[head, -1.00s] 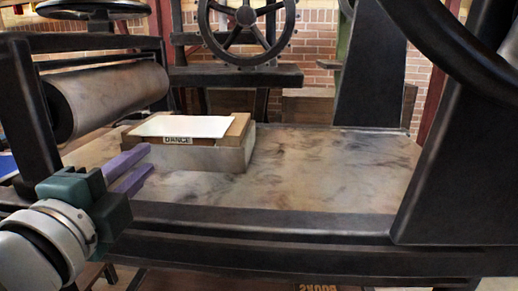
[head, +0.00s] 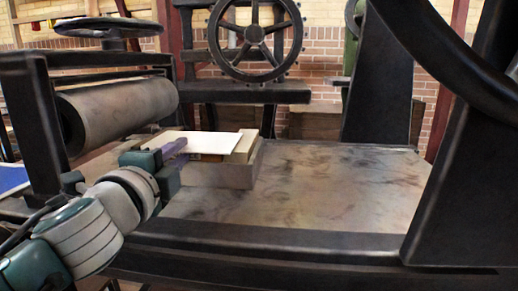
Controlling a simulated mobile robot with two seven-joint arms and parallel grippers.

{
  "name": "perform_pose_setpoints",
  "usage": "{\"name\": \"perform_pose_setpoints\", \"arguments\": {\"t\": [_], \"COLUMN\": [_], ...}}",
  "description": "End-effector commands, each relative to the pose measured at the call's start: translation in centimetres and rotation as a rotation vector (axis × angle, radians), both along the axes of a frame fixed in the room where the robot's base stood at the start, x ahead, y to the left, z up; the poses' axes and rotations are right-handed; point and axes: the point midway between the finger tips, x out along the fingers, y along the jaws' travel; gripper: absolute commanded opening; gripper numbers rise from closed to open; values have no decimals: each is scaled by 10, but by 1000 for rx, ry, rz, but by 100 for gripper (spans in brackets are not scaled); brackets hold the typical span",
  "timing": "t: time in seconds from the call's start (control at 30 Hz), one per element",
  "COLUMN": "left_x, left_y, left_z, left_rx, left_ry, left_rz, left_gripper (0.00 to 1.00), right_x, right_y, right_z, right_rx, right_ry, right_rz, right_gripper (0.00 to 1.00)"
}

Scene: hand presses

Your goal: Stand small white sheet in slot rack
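The small white sheet (head: 208,143) lies on top of a wooden block or box (head: 225,175) on the press bed, left of the middle. My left gripper (head: 175,150) is at the near left edge of the sheet, with its purple fingers overlapping that edge. The fingers look close together, but I cannot tell whether they are shut on the sheet. The gripper covers most of the box's front label. My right gripper is not in view. I cannot make out a slot rack.
The stone-like press bed (head: 310,190) is clear right of the box. A roller (head: 120,110) in a black frame stands at the left. A dark upright (head: 385,80) and a large black frame (head: 460,190) stand at the right. A spoked handwheel (head: 255,38) is behind.

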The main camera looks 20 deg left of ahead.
Motion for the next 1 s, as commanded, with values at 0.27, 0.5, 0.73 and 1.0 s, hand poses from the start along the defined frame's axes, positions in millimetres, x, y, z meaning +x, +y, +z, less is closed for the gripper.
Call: {"name": "perform_pose_setpoints", "arguments": {"t": [0.27, 0.5, 0.73, 1.0], "left_x": [0, 0, 0, 0], "left_y": [0, 0, 0, 0], "left_z": [0, 0, 0, 0], "left_rx": [0, 0, 0, 0], "left_ry": [0, 0, 0, 0], "left_rz": [0, 0, 0, 0], "left_gripper": [17, 4, 0, 0], "right_x": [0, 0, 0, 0], "right_y": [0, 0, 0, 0], "right_z": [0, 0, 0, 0], "right_rx": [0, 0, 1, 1], "right_ry": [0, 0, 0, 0], "right_rz": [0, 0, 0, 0], "right_gripper": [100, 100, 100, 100]}}
